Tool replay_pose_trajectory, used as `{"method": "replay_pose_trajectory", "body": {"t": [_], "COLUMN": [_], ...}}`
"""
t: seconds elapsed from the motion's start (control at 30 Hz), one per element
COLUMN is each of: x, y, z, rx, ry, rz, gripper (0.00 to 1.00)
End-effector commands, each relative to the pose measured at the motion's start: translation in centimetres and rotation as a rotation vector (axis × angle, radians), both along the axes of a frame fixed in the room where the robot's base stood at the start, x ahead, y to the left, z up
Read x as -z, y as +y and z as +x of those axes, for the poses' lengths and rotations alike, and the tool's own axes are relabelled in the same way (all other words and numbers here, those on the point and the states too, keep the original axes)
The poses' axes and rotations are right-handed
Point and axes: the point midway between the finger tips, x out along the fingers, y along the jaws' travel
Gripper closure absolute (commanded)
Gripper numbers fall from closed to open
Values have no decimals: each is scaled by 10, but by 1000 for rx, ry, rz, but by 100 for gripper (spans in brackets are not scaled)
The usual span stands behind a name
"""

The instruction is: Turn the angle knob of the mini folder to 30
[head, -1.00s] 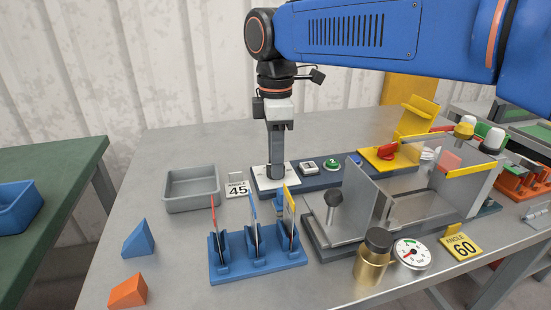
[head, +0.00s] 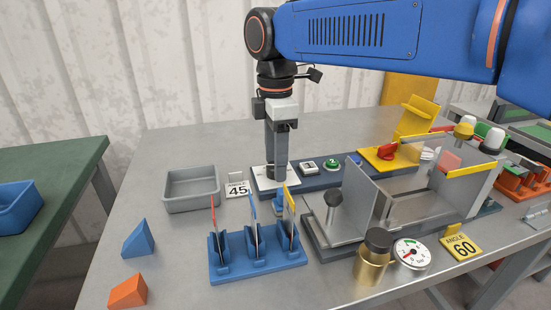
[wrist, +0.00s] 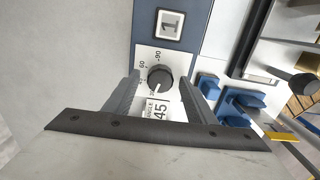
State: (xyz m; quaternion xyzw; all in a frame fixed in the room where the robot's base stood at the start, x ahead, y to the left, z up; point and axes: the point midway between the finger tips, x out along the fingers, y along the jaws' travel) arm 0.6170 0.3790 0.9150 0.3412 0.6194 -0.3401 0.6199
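The angle knob (wrist: 160,78) is a dark round knob on a white plate in the wrist view, with 60 and 90 readable on its scale. Its white mark points down and slightly left in that view; the number there is too small to read surely. My gripper (wrist: 166,82) is open, one finger on each side of the knob; I cannot tell if they touch it. In the head view my gripper (head: 277,174) points straight down at the white plate (head: 262,186) on the mini folder's dark base, and hides the knob.
An ANGLE 45 sign (head: 237,190) and a grey tray (head: 191,190) stand left of the knob plate. A blue rack (head: 258,262) with upright plates is in front. A counter (head: 309,167), green button (head: 332,165) and red knob (head: 387,151) lie to the right.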

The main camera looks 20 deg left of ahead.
Motion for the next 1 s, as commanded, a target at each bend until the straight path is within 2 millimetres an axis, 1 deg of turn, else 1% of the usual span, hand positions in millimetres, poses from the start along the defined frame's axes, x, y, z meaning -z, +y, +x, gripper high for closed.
{"method": "replay_pose_trajectory", "body": {"t": [0.23,0.37,0.47,0.57,1.0], "x": [0,-8,-22,-40,-128], "y": [0,0,1,1,1], "z": [0,0,0,0,0], "rx": [0,0,0,0,0], "ry": [1,1,0,0,-1], "rz": [-1,-1,1,1,2], "gripper": [50,50,50,50,50]}}
